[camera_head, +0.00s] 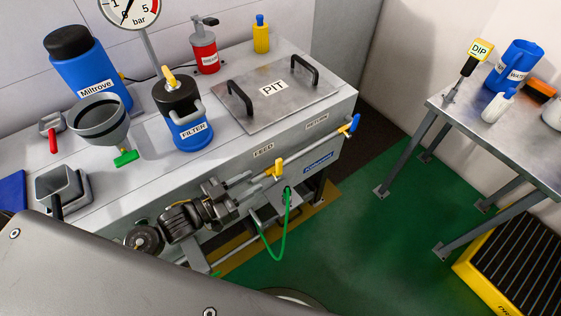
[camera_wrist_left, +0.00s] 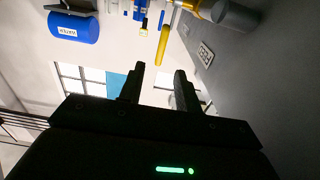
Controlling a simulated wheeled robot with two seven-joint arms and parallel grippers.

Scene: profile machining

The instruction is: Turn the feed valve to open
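The feed valve has a yellow handle (camera_head: 277,168) on the front face of the grey bench, just below and right of the FEED label (camera_head: 263,150). My left gripper (camera_head: 246,186) is in front of that face, just left of the handle, with its fingers pointing toward it. In the left wrist view the yellow handle (camera_wrist_left: 163,45) shows beyond the fingertips, roughly in line with the gap. The left gripper (camera_wrist_left: 160,73) is open, its two fingers apart with nothing between them. The valve body is partly hidden in the head view. My right gripper is not in view.
A blue return-valve handle (camera_head: 350,125) sits farther right along the bench front. A green hose (camera_head: 284,230) hangs below the feed valve. The bench top holds a blue filter (camera_head: 194,136), a funnel (camera_head: 100,118) and a pit lid (camera_head: 290,104). Green floor right of the bench is clear.

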